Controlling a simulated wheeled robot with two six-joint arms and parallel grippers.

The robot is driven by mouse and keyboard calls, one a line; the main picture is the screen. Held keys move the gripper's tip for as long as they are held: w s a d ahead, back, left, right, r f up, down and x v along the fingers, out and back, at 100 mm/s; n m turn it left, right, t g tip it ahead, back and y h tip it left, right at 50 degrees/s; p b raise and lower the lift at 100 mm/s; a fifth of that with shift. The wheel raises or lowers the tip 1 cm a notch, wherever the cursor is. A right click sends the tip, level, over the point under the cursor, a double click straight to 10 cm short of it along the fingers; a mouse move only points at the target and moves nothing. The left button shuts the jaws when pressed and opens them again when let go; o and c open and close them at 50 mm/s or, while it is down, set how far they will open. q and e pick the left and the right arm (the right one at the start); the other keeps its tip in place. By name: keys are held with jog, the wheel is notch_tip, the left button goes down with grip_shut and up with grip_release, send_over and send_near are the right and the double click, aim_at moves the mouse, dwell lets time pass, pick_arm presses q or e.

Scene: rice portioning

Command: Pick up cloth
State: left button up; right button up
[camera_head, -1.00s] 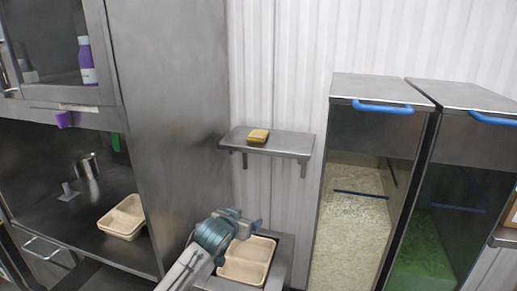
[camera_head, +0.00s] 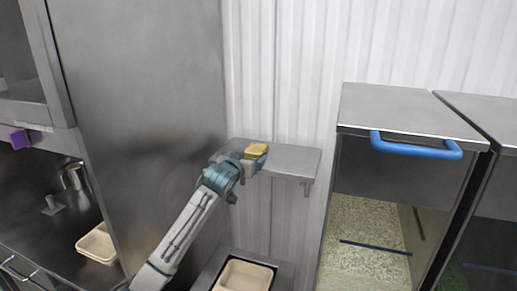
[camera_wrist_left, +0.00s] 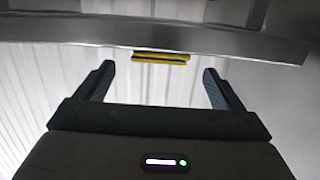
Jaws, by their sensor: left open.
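The cloth (camera_head: 257,149) is a small folded yellow piece lying on a grey metal wall shelf (camera_head: 292,160). In the left wrist view the yellow cloth (camera_wrist_left: 161,57) shows with a dark stripe, at the shelf's front edge (camera_wrist_left: 230,44), ahead of and between the fingers. My left gripper (camera_head: 251,163) is at the front left of the shelf, close to the cloth. In the wrist view its two fingers (camera_wrist_left: 158,80) are wide apart with nothing between them. Whether the fingers overlap the shelf height is hard to tell. My right gripper is not in view.
A beige tray (camera_head: 243,277) sits on a lower surface below the shelf. A steel cabinet side (camera_head: 140,120) stands close on the left. A bin with a blue handle (camera_head: 415,146) and grain inside stands on the right. Another beige tray (camera_head: 97,244) is at the lower left.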

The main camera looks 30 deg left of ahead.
aim_at(255, 148)
pick_arm(q)
jog(key=shift+w+a+r+p, duration=0.1)
jog(key=shift+w+p, duration=0.2)
jog(key=shift+w, duration=0.2)
jog(key=shift+w+a+r+p, duration=0.1)
jog(key=shift+w+p, duration=0.15)
jog(key=shift+w, duration=0.2)
jog(key=shift+p+x, duration=0.35)
jog(key=shift+x, duration=0.6)
jog(key=p+x, duration=0.3)
jog(key=shift+w+a+f, duration=0.1)
jog(key=shift+w+f, duration=0.1)
jog(key=shift+w, duration=0.15)
jog(key=shift+w+f+p, duration=0.2)
jog(key=shift+w+p, duration=0.2)
jog(key=shift+w, duration=0.1)
jog(key=shift+w+a+f, duration=0.1)
jog(key=shift+w+f, duration=0.05)
jog(key=c, duration=1.1)
jog(key=shift+o, duration=0.2)
